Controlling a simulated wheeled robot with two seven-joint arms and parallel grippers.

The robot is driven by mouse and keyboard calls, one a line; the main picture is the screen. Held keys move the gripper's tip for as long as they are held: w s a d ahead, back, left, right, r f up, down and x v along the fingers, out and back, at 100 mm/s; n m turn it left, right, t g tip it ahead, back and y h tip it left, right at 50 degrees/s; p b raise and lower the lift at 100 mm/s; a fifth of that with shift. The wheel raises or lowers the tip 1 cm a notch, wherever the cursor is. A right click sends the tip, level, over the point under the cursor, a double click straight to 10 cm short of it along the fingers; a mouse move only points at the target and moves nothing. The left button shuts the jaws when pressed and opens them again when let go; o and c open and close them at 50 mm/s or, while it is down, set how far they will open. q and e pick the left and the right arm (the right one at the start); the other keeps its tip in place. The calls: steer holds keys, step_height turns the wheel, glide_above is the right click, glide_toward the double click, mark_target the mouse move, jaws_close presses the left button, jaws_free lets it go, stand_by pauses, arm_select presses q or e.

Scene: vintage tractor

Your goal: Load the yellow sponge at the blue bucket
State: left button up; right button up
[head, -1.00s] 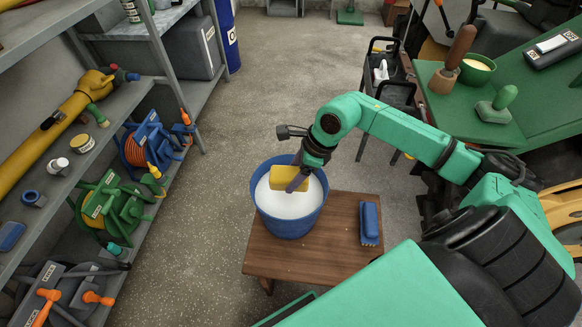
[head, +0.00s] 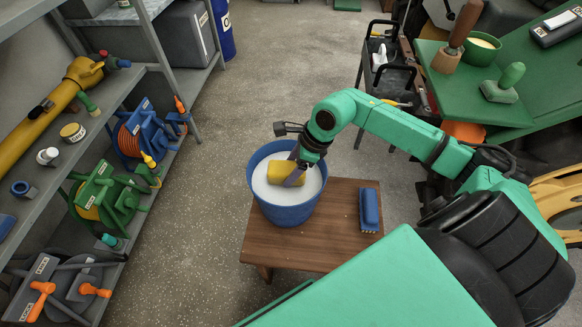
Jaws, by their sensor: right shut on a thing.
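The blue bucket (head: 287,213) stands upright on a small wooden table and holds white suds or liquid. The yellow sponge (head: 282,171) is inside the bucket's rim, at or just above the white surface; I cannot tell how far it dips in. My right gripper (head: 296,176) is shut on the sponge, pointing down into the bucket from above. It covers part of the sponge's right side. My left gripper does not show.
A blue brush (head: 370,209) lies on the wooden table (head: 325,240) right of the bucket. Shelves (head: 150,70) with hose reels stand at left. A dark cart (head: 388,60) and a green surface (head: 440,100) with a bowl are at upper right. Floor between is clear.

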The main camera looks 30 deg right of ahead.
mark_target(291, 168)
steer(key=shift+s+f+b, duration=0.1)
steer(key=shift+f+b, duration=0.5)
steer(key=shift+b, duration=0.1)
stand_by(1.4)
steer(key=shift+r+p, duration=2.1)
steer(key=shift+r, duration=1.55)
steer(key=shift+f, duration=0.1)
